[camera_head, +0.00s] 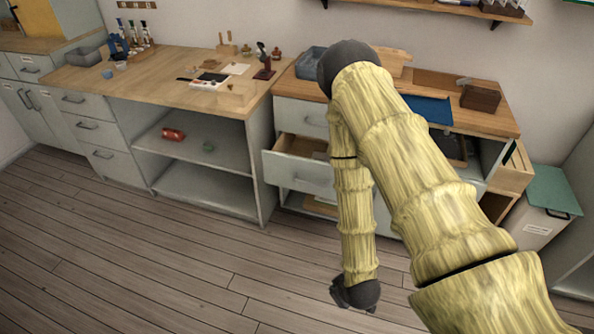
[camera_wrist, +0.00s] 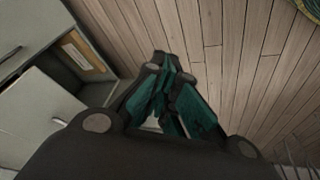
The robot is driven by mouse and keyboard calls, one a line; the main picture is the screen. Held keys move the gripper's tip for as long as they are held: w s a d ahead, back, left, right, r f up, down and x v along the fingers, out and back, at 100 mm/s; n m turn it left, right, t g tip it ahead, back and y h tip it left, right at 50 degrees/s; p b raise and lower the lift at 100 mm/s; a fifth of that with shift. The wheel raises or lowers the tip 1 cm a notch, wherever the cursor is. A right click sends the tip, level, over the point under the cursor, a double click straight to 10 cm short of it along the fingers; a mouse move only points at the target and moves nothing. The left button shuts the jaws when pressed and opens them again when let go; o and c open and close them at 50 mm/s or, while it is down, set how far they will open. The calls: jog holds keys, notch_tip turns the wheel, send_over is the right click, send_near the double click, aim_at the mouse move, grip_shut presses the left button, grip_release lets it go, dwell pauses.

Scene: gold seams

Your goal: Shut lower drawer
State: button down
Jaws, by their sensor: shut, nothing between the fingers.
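The pulled-out drawer (camera_head: 297,175) is grey-fronted with a wooden inside, and stands out from the cabinet below a shut upper drawer (camera_head: 300,117). My arm hides its right end. In the wrist view, a grey front with a handle (camera_wrist: 38,118) shows at the left; I cannot tell surely which drawer it is. My gripper (camera_head: 355,296) hangs low in front of the cabinet, to the right of the pulled-out drawer and apart from it. In the wrist view, its teal-padded fingers (camera_wrist: 162,62) are shut and empty, with floor beyond them.
An open-shelf workbench (camera_head: 190,95) stands left, with a red can (camera_head: 173,134) on its shelf. A brown-labelled item (camera_wrist: 84,55) lies inside the cabinet in the wrist view. A green-lidded bin (camera_head: 545,205) stands right. The wooden floor (camera_head: 150,260) in front is clear.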

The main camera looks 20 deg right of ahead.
jog(key=w+n+t+b, duration=0.5)
jog(key=w+n+t, duration=0.1)
jog(key=w, duration=1.3)
jog(key=w+d+r+n+t+y+b, duration=0.1)
jog(key=w+r+n+t+y+b, duration=0.15)
jog(key=w+r+n, duration=0.4)
jog(key=w+r+n+t+y+b, duration=0.1)
jog(key=w+r+n+t+b, duration=0.25)
jog(key=w, duration=0.65)
jog(key=b, duration=0.1)
send_near(294, 158)
jog(key=a, duration=0.3)
jog(key=shift+t, duration=0.4)
jog(key=shift+w+d+f, duration=0.15)
jog(key=shift+w+d, duration=0.2)
jog(key=shift+w, duration=0.35)
jog(key=shift+w+d+f, duration=0.1)
jog(key=shift+w+d, duration=0.25)
jog(key=shift+w, duration=0.35)
jog(key=shift+w+d+f, duration=0.15)
jog(key=shift+w+d, duration=0.2)
jog(key=shift+w, duration=0.35)
